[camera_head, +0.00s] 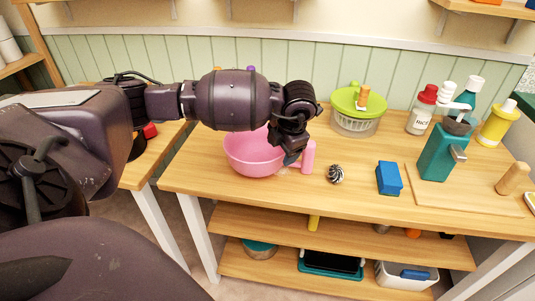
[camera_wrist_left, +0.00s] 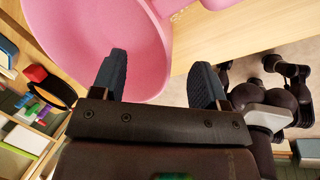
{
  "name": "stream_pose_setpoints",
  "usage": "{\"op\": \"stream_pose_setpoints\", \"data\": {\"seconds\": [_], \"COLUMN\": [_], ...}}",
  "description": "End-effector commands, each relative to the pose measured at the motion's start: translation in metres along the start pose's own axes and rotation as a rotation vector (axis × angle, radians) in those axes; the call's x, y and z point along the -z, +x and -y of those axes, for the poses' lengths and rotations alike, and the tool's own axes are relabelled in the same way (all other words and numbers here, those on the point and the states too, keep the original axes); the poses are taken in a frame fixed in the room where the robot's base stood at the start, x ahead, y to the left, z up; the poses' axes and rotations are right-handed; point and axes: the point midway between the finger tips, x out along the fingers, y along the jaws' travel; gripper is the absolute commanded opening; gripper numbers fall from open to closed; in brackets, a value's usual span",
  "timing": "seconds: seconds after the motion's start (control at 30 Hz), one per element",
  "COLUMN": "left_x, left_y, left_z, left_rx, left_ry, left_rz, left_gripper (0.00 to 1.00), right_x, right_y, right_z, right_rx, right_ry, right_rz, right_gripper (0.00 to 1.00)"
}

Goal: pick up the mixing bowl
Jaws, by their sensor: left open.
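The pink mixing bowl (camera_head: 247,154) stands upright on the wooden table, with a pink handle (camera_head: 308,157) on its right side. My left gripper (camera_head: 291,157) is open at the bowl's right rim, beside the handle, and hides part of that rim. In the left wrist view the bowl (camera_wrist_left: 95,40) fills the upper left. There, one finger of my left gripper (camera_wrist_left: 160,78) overlaps the bowl's inside and the other is outside, with the rim between them in the picture. Contact cannot be told. My right gripper is not in view.
Right of the bowl are a whisk-like item (camera_head: 335,174), a blue block (camera_head: 389,178), a teal dispenser (camera_head: 443,150) and a cutting board (camera_head: 480,190). Behind stand a green-lidded spinner (camera_head: 357,110) and several bottles. The table's front strip is bare.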

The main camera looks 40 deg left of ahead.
Motion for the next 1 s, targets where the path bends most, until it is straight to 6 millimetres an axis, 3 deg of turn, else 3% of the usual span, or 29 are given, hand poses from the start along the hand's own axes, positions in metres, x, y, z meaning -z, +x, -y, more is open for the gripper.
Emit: {"op": "stream_pose_setpoints", "data": {"seconds": [0.23, 0.53, 0.8, 1.0], "left_x": [0.0, 0.001, 0.0, 0.001], "left_y": [0.016, 0.056, 0.057, 0.057], "left_z": [0.0, 0.0, -0.001, -0.001], "left_rx": [0.001, 0.002, 0.001, 0.001], "left_ry": [0.001, 0.002, 0.001, 0.001], "left_rz": [0.0, -0.003, 0.004, 0.003], "left_gripper": [0.68, 0.68, 0.68, 0.38], "right_x": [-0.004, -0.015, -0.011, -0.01], "right_y": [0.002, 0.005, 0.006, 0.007], "right_z": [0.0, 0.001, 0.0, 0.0], "right_rx": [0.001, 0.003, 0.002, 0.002], "right_ry": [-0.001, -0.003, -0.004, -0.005], "right_rz": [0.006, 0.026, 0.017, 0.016], "right_gripper": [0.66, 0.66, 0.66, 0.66]}}
